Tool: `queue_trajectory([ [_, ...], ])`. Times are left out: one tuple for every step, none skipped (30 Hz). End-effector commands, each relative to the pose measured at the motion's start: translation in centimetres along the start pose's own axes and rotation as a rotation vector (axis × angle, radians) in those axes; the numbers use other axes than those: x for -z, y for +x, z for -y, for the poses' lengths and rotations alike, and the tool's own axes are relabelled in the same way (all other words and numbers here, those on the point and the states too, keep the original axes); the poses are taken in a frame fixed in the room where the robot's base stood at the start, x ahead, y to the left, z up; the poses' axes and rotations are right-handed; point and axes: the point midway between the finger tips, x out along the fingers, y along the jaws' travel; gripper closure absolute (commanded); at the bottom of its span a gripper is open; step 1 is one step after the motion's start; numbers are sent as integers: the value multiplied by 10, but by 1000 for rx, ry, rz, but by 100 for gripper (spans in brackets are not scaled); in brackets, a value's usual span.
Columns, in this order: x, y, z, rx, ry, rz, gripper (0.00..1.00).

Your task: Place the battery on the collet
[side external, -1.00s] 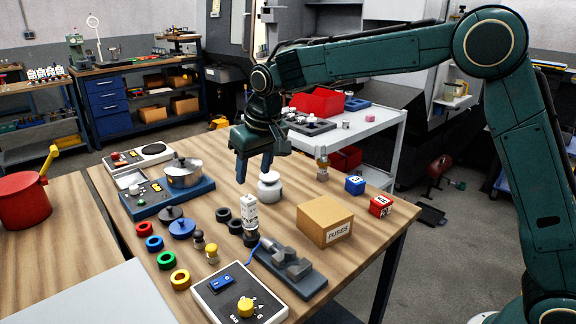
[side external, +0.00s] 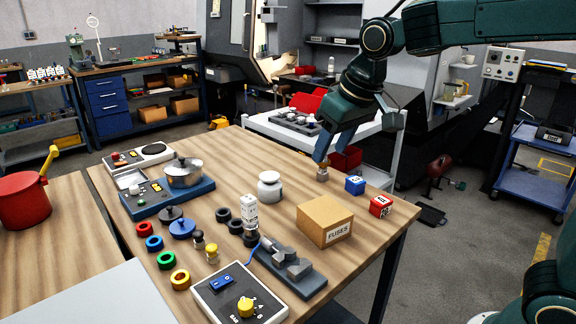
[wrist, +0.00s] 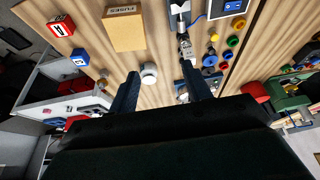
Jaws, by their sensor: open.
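My gripper (side external: 322,152) hangs above the far right part of the wooden table in the side external view, open and empty. Its fingers stand well apart in the wrist view (wrist: 161,70). A small upright cylinder with a coppery top (side external: 322,173) stands just below the fingertips in the side view and may be the battery; it appears apart from them. A white upright piece with dark markings (side external: 249,210) stands by black rings (side external: 223,215) near the table's middle. I cannot tell for certain which thing is the collet.
A FUSES box (side external: 325,220), a blue cube (side external: 355,185) and a red cube (side external: 380,206) stand at the right. A white jar (side external: 269,187) is left of the gripper. A small vise (side external: 290,265) lies in front. Bare wood lies around the jar.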

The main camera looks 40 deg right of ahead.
Motion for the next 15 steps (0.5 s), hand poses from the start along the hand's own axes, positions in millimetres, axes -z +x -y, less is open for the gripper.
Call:
queue_trajectory([
  [-12, -9, -6, 0, 2, -11, 51],
  [-20, -13, -8, 1, 1, -14, 51],
  [-29, -18, -12, 1, 1, -20, 51],
  [-36, -21, -14, 1, 2, -24, 51],
  [-44, -25, -17, 1, 2, -28, 51],
  [-54, -29, -20, 0, 2, -34, 51],
  [-62, -32, -22, 0, 2, -37, 51],
  [-69, -34, -24, 0, 1, -42, 51],
  [-79, -37, -27, -1, 1, -48, 51],
  [-87, -40, -29, -1, 1, -52, 51],
  [-95, -41, -30, -1, 1, -55, 51],
  [-105, -43, -32, -1, 1, -61, 51],
  [-113, -44, -34, -2, 0, -65, 51],
  [-121, -46, -36, -2, 0, -69, 51],
  [-132, -47, -38, -3, 0, -75, 51],
])
